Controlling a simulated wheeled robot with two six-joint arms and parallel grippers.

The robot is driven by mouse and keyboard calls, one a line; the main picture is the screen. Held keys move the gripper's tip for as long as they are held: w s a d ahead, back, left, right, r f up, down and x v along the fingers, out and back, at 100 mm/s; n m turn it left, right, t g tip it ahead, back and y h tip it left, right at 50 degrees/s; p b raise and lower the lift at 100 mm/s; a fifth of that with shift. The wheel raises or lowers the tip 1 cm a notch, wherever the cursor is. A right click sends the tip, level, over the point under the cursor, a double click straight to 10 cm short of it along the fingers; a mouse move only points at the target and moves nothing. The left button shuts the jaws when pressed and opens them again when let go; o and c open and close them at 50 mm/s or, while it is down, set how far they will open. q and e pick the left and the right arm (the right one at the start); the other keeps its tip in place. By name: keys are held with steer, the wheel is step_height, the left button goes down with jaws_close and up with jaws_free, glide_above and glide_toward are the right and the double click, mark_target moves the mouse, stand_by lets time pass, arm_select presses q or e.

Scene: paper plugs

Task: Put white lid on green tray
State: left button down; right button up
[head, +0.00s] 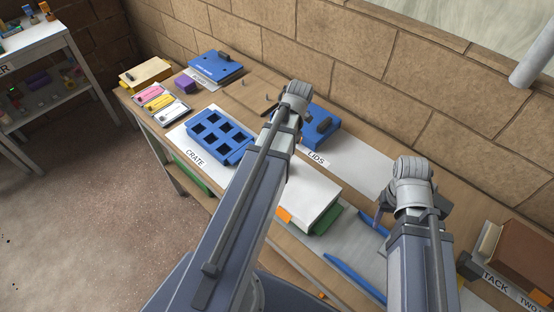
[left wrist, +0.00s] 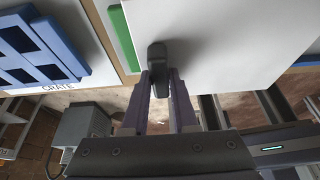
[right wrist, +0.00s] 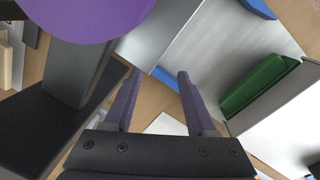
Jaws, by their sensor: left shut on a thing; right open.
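The white lid (head: 312,195) is a flat white panel right of my left arm in the head view. Its dark handle (left wrist: 157,56) is between the fingers of my left gripper (left wrist: 160,75), shut on it. The green tray (head: 326,221) shows under the lid's right edge; a green strip (left wrist: 125,38) also shows beside the lid in the left wrist view, and the tray's green side (right wrist: 258,86) in the right wrist view. I cannot tell whether the lid touches the tray. My right gripper (right wrist: 157,78) is open and empty, right of the tray. My left gripper is hidden in the head view.
A blue crate (head: 218,137) with square openings stands left of the lid. A blue lid (head: 319,130) lies behind, near the LIDS label (head: 317,158). A brown box (head: 527,254) stands far right.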

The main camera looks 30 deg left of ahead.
arm_select(q)
steer(key=shift+f, duration=0.25)
arm_select(e)
steer(key=shift+f, duration=0.25)
arm_select(q)
steer(key=c, duration=0.6)
jaws_free()
arm_select(e)
steer(key=shift+r, duration=0.1)
arm_select(q)
steer(key=p+v, duration=0.7)
steer(key=v, duration=0.1)
arm_select(e)
step_height(320, 180, up, 7)
arm_select(q)
steer(key=shift+d, duration=0.1)
